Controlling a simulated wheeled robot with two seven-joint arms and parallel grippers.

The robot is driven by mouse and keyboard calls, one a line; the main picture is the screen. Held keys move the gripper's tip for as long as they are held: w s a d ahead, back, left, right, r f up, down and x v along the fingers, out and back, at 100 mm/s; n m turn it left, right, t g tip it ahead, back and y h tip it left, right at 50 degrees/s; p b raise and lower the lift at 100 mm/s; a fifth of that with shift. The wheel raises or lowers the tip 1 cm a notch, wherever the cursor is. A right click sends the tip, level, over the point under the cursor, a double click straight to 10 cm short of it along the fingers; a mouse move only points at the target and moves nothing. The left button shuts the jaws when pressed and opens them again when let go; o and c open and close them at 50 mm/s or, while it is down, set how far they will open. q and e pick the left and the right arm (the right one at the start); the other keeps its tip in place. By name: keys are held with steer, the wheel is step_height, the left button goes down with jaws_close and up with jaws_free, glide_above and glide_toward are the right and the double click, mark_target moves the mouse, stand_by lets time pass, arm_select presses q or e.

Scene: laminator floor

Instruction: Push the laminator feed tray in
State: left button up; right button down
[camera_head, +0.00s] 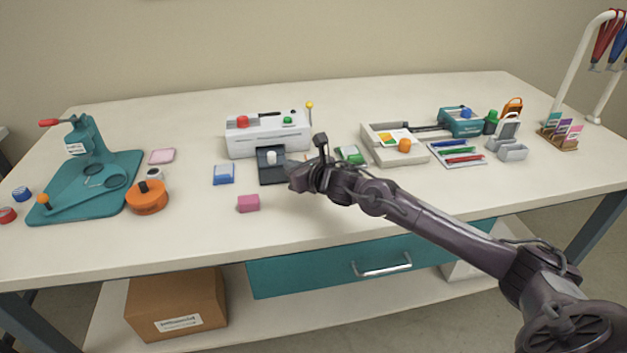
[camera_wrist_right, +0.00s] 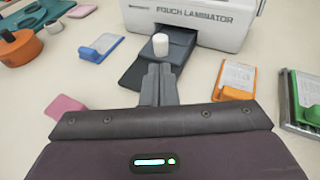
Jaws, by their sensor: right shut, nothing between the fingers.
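The white laminator (camera_head: 265,137) stands toward the back of the bench, and its "POUCH LAMINATOR" front (camera_wrist_right: 188,18) shows in the right wrist view. Its dark grey feed tray (camera_head: 270,178) sticks out of the front toward me; the tray also shows in the wrist view (camera_wrist_right: 180,48). A white knob (camera_head: 271,157) stands upright on the tray. My right gripper (camera_head: 293,186) is shut and empty, close to the tray's near end. In the wrist view its fingertips (camera_wrist_right: 158,70) point at the knob (camera_wrist_right: 160,43) and hide part of the tray. Contact cannot be told. My left gripper is not in view.
A blue pad (camera_head: 223,174) and a pink block (camera_head: 248,203) lie left of the tray. An orange-edged card holder (camera_wrist_right: 233,80) and a green-edged one (camera_wrist_right: 303,98) lie to its right. A teal press (camera_head: 90,170) stands far left. Bare bench lies in front.

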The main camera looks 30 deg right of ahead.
steer(key=shift+s+d+f, duration=0.15)
steer(key=shift+s+d, duration=0.1)
steer(key=shift+s, duration=0.1)
steer(key=shift+s+d+f, duration=0.1)
steer(key=shift+s+d, duration=0.15)
steer(key=shift+s, duration=0.05)
steer(key=b+v, duration=0.1)
steer(key=v, duration=0.4)
steer(key=shift+s+a+r, duration=0.1)
steer(key=shift+s+r, duration=0.05)
steer(key=shift+r, duration=0.1)
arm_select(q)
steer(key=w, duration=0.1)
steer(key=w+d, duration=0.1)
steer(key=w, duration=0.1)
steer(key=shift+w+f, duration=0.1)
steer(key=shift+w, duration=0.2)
arm_select(e)
steer(key=shift+s+r, duration=0.15)
steer(key=shift+s, duration=0.15)
